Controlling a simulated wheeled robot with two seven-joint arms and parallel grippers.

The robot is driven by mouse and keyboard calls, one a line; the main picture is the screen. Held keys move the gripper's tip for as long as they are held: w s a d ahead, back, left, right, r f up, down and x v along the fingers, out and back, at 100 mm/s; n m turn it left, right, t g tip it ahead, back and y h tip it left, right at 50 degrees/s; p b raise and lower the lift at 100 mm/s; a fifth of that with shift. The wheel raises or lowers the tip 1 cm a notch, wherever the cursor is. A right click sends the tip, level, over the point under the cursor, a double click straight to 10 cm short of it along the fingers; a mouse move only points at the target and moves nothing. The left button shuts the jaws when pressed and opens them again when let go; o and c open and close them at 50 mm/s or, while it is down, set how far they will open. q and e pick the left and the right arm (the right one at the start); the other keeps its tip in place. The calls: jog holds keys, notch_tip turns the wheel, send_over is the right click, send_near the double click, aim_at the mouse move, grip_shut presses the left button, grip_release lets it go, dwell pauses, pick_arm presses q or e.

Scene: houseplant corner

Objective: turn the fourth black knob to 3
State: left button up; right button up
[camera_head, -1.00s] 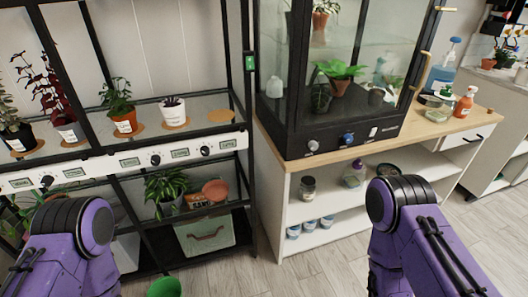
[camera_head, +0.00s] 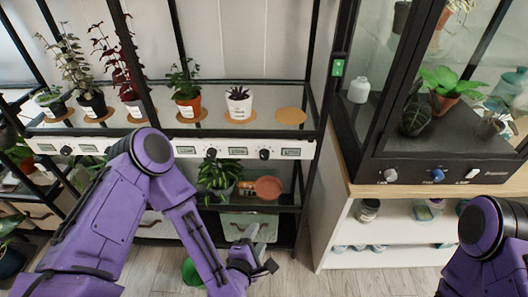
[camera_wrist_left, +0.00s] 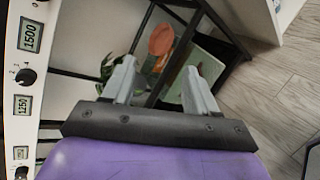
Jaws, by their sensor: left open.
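A white control strip (camera_head: 130,143) runs along the shelf front and carries black knobs and small displays. My left arm covers part of it. The rightmost black knob (camera_head: 264,154) is between the last two displays. Another black knob (camera_head: 211,153) is left of it, and one more (camera_head: 66,150) is far left.
Potted plants stand on the shelf above the strip, including a white pot (camera_head: 239,107).

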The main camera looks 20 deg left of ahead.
aim_at(264, 158)
pick_arm(q)
jog(key=w+r+n+t+y, duration=0.4)
jog(key=w+r+n, duration=0.3)
jog(key=r+n, duration=0.65)
jog(key=shift+n, duration=0.65)
jog(key=p+x, duration=0.1)
jog(key=x, duration=0.2)
jog(key=p+x, duration=0.1)
jog(key=x, duration=0.3)
jog(key=a+p+x, duration=0.1)
jog(key=x, duration=0.3)
jog(key=shift+s, duration=0.1)
jog(key=c, duration=1.1)
